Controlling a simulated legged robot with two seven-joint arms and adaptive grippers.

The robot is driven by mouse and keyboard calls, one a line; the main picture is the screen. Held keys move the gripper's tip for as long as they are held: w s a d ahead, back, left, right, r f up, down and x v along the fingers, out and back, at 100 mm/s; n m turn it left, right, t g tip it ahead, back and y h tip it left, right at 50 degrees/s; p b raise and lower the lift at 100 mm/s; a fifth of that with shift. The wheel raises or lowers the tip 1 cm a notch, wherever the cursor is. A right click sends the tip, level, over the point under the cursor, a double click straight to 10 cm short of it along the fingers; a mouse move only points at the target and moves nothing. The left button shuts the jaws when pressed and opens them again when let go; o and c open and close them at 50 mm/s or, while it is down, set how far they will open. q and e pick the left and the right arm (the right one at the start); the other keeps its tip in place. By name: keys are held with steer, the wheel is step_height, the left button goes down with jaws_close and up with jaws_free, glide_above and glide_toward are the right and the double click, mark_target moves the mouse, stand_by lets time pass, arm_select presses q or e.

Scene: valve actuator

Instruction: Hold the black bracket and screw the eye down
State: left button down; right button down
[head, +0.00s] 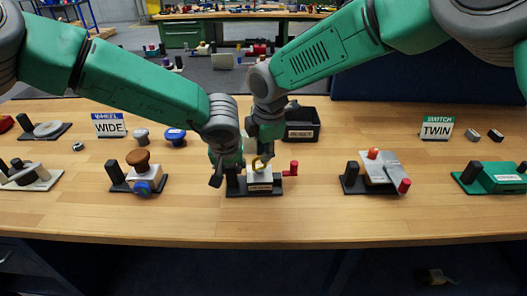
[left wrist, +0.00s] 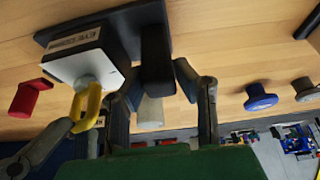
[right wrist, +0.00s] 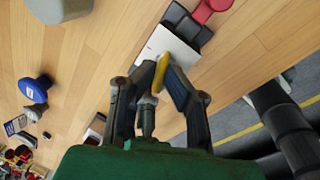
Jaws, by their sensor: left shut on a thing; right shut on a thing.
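The black bracket (left wrist: 157,62) is an upright post on a dark base plate (left wrist: 60,30), beside a white block with a small label. My left gripper (head: 228,178) is shut on this post, with a finger on each side in the left wrist view (left wrist: 158,82). The yellow eye (head: 258,165) stands on a grey stem on top of the white block (left wrist: 88,62). My right gripper (head: 262,152) comes down from above and is shut on the eye, which shows between its fingertips in the right wrist view (right wrist: 162,75). How deep the stem sits is unclear.
A red-handled part (head: 291,169) projects just right of the block. A brown-knobbed fixture (head: 138,172) stands left and a red-knobbed one (head: 378,172) right. A black bin (head: 301,131) is behind. The wood between the fixtures is bare.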

steer(key=m, duration=0.3)
steer(key=shift+h, duration=0.3)
steer(key=shift+r, duration=0.1)
steer(key=c, duration=1.6)
jaws_free()
steer(key=shift+s, duration=0.1)
steer(key=r, duration=0.4)
steer(key=s+r, duration=0.1)
steer(key=r, duration=0.2)
steer(key=s+r, duration=0.1)
steer(key=r, duration=0.3)
steer(key=shift+s+d+r, duration=0.1)
steer(key=shift+d+r, duration=0.1)
steer(key=shift+r, duration=0.1)
